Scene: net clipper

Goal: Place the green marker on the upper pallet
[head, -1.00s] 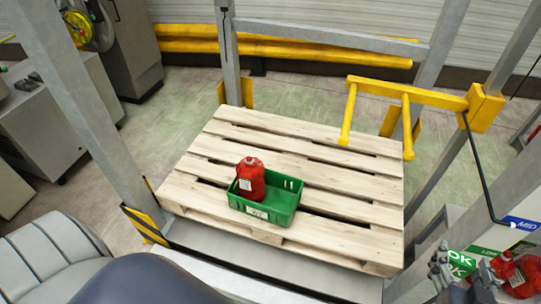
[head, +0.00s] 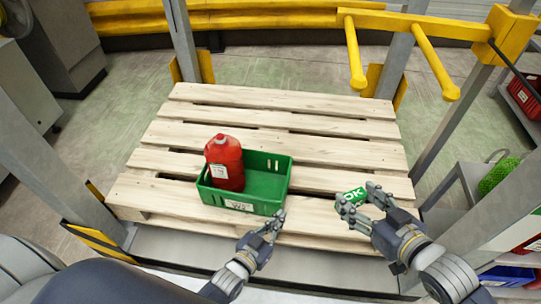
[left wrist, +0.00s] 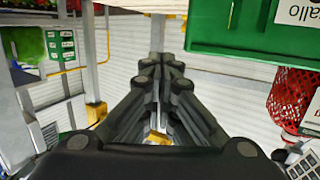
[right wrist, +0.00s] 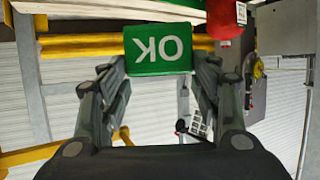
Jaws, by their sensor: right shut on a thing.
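The green marker (head: 353,195), a small block with white "OK" lettering, is held in my right gripper (head: 362,202) over the front right part of the wooden pallet (head: 310,128). In the right wrist view the marker (right wrist: 158,60) sits between the fingertips, its lettering upside down. I cannot tell whether it touches the boards. My left gripper (head: 268,228) is shut and empty, close to the front right corner of a green crate (head: 268,205) on the pallet. The crate also shows at the top of the left wrist view (left wrist: 235,35).
A red bottle (head: 224,165) stands in the left part of the crate. Grey posts flank the pallet, and a yellow bar with two prongs (head: 435,62) hangs at its back right. The pallet's back boards are clear. Shelving with a red basket (head: 526,97) stands at right.

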